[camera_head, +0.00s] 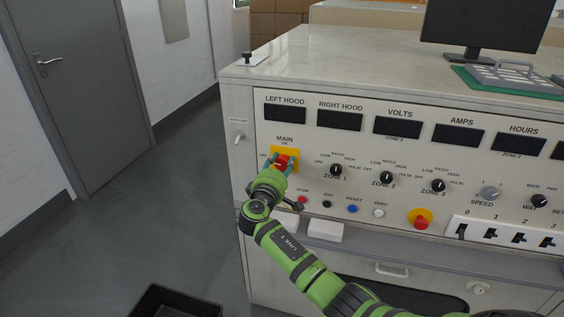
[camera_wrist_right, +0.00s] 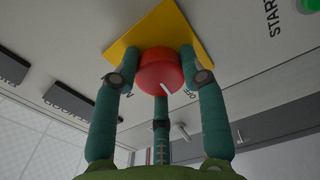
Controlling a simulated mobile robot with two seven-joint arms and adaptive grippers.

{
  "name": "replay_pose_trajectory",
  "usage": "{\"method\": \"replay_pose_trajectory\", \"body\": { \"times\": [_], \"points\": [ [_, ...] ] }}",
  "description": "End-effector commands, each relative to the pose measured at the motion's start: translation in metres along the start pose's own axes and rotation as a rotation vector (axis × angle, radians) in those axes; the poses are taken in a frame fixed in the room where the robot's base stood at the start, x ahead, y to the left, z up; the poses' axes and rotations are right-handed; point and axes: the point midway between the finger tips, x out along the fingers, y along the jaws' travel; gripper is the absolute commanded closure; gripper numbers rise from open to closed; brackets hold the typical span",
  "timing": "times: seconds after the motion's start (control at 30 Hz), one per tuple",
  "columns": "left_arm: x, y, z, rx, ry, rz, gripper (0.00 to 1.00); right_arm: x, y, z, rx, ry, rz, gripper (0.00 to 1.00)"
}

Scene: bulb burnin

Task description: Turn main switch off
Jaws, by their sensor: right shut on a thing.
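The main switch is a red knob (camera_head: 282,162) on a yellow plate (camera_head: 291,154) at the left of the panel, under the MAIN label. My right gripper (camera_head: 277,167) reaches it from below and covers part of it. In the right wrist view the knob (camera_wrist_right: 158,66) sits between the green fingers of the gripper (camera_wrist_right: 160,80), which are shut on it from both sides. A short white mark on the knob's face slants toward the lower right, near partly hidden OFF lettering. My left gripper is not in view.
Three black zone knobs (camera_head: 386,177) are right of the switch. Small push buttons (camera_head: 352,208) and a red mushroom button on yellow (camera_head: 420,218) are below. A small lever (camera_head: 238,139) is on the left side. A black bin (camera_head: 176,303) stands on the floor; the floor at left is clear.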

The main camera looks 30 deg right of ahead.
Motion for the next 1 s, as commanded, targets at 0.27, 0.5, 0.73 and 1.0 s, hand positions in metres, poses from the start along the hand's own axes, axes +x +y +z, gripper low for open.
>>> {"method": "replay_pose_trajectory", "body": {
  "times": [0.27,0.5,0.73,1.0],
  "points": [
    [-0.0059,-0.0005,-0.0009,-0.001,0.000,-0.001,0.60,-0.0004,0.0069,-0.0058,-0.082,0.015,0.013,0.91],
    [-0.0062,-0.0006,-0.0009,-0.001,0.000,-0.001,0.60,-0.0006,0.0060,-0.0061,-0.099,0.016,0.012,0.91],
    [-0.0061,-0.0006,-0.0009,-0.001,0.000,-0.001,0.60,-0.0008,0.0057,-0.0063,-0.098,0.016,0.012,0.91],
    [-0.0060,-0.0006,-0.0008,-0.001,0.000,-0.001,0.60,-0.0008,0.0031,-0.0045,-0.100,0.012,0.007,0.34]
  ]
}}
